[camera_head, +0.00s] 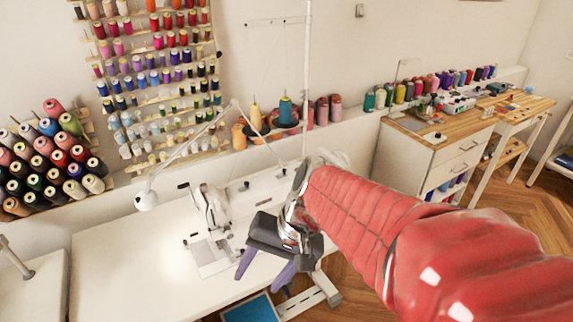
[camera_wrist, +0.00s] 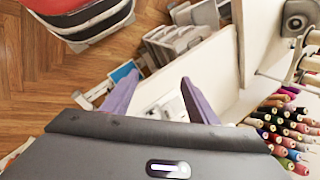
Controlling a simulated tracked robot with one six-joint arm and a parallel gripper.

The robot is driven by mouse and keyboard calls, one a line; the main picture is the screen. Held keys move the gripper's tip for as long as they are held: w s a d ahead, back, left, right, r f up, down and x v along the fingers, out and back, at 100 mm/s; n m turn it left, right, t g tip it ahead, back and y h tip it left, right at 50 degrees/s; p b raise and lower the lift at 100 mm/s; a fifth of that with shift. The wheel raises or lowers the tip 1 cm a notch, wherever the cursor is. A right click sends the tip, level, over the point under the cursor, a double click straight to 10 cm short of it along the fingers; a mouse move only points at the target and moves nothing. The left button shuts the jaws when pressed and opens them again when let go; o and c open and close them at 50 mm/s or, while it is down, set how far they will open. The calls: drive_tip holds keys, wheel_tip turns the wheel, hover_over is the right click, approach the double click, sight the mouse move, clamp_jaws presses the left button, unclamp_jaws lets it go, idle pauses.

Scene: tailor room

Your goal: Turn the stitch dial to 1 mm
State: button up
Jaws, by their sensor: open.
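A white sewing machine (camera_head: 262,192) stands on the white table (camera_head: 110,262) in the head view, with its needle end at the left. I cannot pick out the stitch dial or read its setting; a small dark spot shows on the machine's front. My gripper (camera_head: 257,284) is open and empty. Its two purple fingers point down in front of the machine and hide part of it and the table's front edge. In the wrist view my gripper (camera_wrist: 160,78) shows its fingers apart with nothing gripped between them.
A white lamp (camera_head: 147,200) on a jointed arm stands left of the machine. Thread cones (camera_head: 50,160) fill a rack at the left. A wooden-topped cabinet (camera_head: 437,135) stands at the right. The table's left part is clear.

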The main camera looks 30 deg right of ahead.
wheel_tip(320, 180, up, 6)
drive_tip(key=s+n+t+h, duration=0.2)
drive_tip(key=n+t+h, duration=0.1)
drive_tip(key=n, duration=0.3)
drive_tip(key=shift+s+d+r+n+h, duration=0.3)
drive_tip(key=shift+d+h, duration=0.1)
drive_tip(key=shift+h, duration=0.3)
drive_tip(key=shift+f, duration=0.1)
drive_tip(key=shift+c, duration=0.3)
